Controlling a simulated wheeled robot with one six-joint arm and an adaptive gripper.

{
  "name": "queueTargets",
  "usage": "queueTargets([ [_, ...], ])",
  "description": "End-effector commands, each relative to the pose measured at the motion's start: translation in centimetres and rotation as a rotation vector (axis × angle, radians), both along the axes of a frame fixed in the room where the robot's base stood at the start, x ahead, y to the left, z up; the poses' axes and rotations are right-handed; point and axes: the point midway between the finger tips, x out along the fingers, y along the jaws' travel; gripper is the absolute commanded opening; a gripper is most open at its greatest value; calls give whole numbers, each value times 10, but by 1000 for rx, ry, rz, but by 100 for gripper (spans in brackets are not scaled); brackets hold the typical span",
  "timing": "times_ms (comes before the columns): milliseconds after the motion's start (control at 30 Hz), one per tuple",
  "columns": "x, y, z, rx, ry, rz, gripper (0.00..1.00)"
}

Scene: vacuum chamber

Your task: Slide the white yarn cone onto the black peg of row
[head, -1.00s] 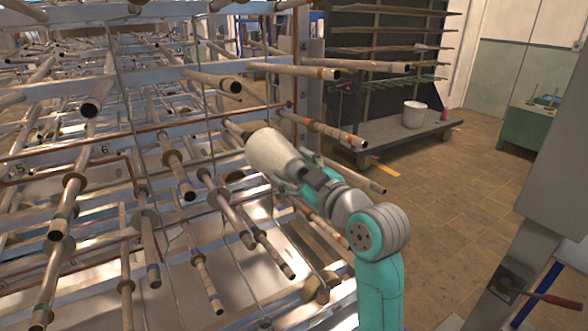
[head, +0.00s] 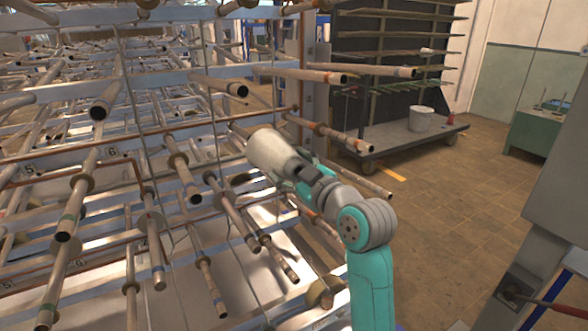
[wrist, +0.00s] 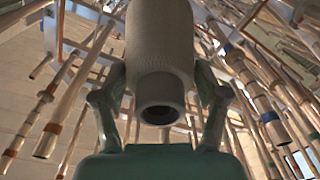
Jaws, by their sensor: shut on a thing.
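The white yarn cone (head: 268,150) is held in front of the peg rack, pointing up and left toward it in the head view. My gripper (head: 297,172) is shut on the cone near its right end. The wrist view shows a finger on each side of the cone (wrist: 160,45), with its round hollow end facing the camera. A short dark piece shows just beyond the cone's far left end; I cannot tell whether it is the black peg. The cone hides what lies behind it, and I cannot tell whether it touches a peg.
Several bare pegs stick out around the cone, including an upper peg (head: 300,74), a right peg (head: 335,135) and a lower peg (head: 232,212). Thin vertical wires hang at the left. A cart with a white bucket (head: 420,117) stands behind.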

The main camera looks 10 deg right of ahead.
Motion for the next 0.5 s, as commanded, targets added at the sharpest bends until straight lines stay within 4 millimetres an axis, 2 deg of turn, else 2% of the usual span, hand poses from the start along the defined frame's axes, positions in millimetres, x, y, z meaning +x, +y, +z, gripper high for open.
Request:
queueTargets([
  [500,20,7,-1,1,0,0,18],
])
